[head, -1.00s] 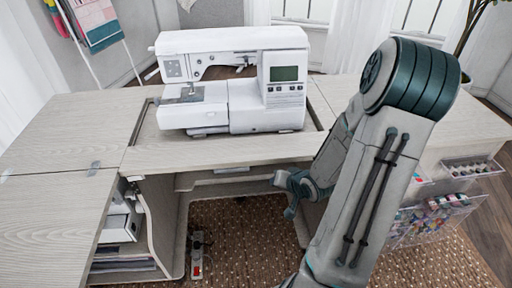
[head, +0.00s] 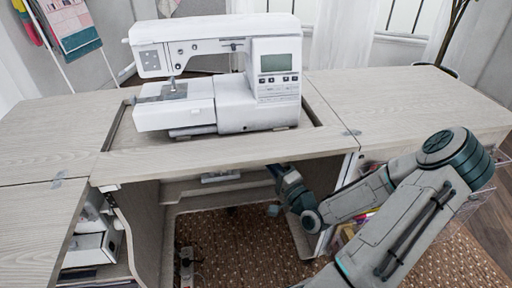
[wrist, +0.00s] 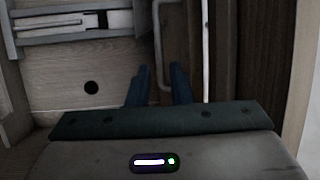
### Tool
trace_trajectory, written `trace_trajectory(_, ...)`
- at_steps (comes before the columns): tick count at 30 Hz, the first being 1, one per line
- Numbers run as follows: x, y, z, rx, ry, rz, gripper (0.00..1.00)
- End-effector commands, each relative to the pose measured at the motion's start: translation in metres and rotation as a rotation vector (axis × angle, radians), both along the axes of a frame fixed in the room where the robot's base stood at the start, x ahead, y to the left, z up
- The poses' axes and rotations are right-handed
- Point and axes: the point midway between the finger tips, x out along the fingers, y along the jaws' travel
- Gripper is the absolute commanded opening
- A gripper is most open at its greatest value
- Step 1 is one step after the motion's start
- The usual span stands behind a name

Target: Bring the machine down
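The white sewing machine (head: 215,80) stands upright in the recessed opening of the wooden cabinet top (head: 150,163), its body above the tabletop. My gripper (head: 279,174) is below the front edge of the top, in the knee space, right of a small pale bracket (head: 220,178). In the wrist view, my gripper (wrist: 160,88) has its two dark fingers apart. A thin U-shaped metal bar (wrist: 157,45) shows beyond and between them; I cannot tell whether it touches either finger. A grey metal mechanism (wrist: 75,24) lies at upper left.
The right tabletop leaf (head: 410,95) and left leaf (head: 60,135) are clear. A left side panel (head: 35,225) angles forward over shelves. A power strip (head: 187,262) stands by the left inner wall. A patterned rug (head: 240,245) covers the floor.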

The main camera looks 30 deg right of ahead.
Motion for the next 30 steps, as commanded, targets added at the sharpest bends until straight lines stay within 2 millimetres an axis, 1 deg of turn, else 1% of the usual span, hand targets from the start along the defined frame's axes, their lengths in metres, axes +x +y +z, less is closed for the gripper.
trace_trajectory(1, 0.012, 0.003, 0.001, -0.002, -0.004, 0.004, 0.19)
trace_trajectory(6, 0.046, 0.006, 0.007, -0.005, -0.003, 0.000, 0.19)
trace_trajectory(12, 0.075, 0.008, 0.013, -0.003, 0.000, -0.002, 0.19)
trace_trajectory(18, 0.086, 0.009, 0.015, -0.001, 0.001, -0.004, 0.19)
trace_trajectory(26, 0.087, 0.009, 0.016, -0.001, 0.001, -0.005, 0.19)
trace_trajectory(27, 0.087, 0.009, 0.016, -0.001, 0.001, -0.005, 0.08)
trace_trajectory(28, 0.087, 0.009, 0.016, -0.002, 0.001, -0.006, 0.00)
trace_trajectory(30, 0.087, 0.009, 0.016, -0.002, 0.001, -0.006, 0.00)
